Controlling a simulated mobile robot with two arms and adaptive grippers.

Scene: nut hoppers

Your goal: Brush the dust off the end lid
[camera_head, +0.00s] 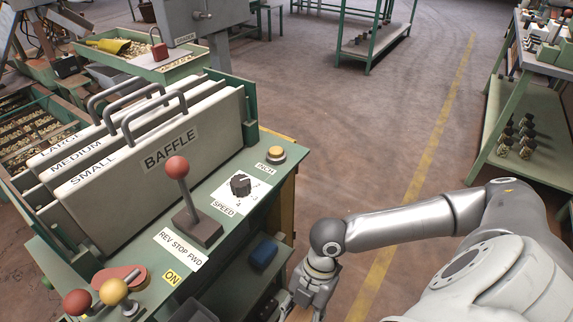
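I cannot make out an end lid, dust or a brush for certain. A blue block-like object (263,253) lies on the lower shelf below the control panel, and I cannot tell what it is. My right arm reaches in from the right, and its gripper (301,297) hangs at the bottom centre, right of that shelf. My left gripper is out of view.
A green control panel (262,177) carries a red-knobbed lever (177,168), a speed dial (240,183) and a yellow button (276,154). Baffle plates (170,160) stand in a rack behind. A green bench (518,122) with bottles is right. The floor between is clear.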

